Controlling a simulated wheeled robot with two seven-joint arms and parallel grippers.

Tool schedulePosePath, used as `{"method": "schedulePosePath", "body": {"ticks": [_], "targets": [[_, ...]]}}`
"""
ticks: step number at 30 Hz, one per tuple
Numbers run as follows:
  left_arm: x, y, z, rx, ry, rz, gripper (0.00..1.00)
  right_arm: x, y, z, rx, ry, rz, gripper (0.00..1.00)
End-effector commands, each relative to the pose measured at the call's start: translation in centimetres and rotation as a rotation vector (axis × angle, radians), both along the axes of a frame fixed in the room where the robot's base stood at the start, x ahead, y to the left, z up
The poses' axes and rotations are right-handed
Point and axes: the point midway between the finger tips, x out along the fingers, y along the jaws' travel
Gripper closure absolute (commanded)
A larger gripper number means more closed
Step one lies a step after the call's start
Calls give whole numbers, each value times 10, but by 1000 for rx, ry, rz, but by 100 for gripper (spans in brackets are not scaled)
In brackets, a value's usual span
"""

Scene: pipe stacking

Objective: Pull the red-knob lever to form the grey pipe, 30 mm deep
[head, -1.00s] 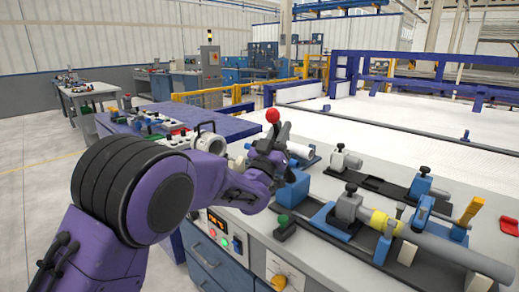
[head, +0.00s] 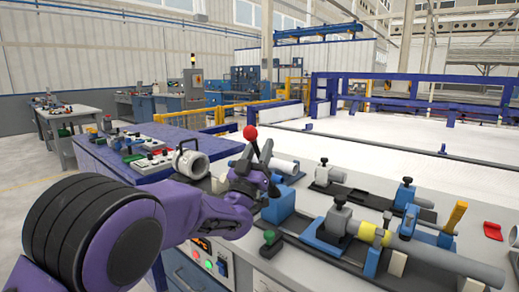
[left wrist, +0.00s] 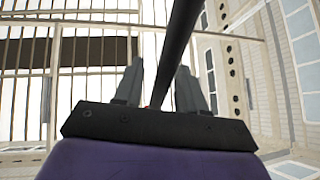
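The red knob (head: 250,132) tops a lever on the bench. My left gripper (head: 262,166) is just below and to the right of the knob. In the left wrist view its two fingers (left wrist: 160,88) stand apart, with a dark rod crossing close to the right finger and a gap beside the left one. A speck of red shows low between them. A grey pipe (head: 455,262) with a yellow band (head: 373,233) lies in the front fixture, with blue and grey clamps around it. My right gripper is not in view.
A second fixture with a grey clamp (head: 323,174) stands behind the front one. A blue block (head: 280,205) and a green knob (head: 270,238) are beside my gripper. A white ring-shaped part (head: 190,162) stands to the left. A red piece (head: 493,231) lies at the right.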

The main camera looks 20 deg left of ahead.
Motion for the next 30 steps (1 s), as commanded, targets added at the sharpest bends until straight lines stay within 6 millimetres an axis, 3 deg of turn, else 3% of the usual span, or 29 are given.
{"method": "schedulePosePath", "body": {"ticks": [5, 18, 30], "targets": [[-5, 1, -6, 1, 0, 0, 60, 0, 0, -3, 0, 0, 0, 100], [-73, 12, -64, 2, 0, 1, 60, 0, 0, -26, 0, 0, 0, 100], [-80, 14, -68, 1, -1, 1, 60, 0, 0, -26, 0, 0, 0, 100]]}}
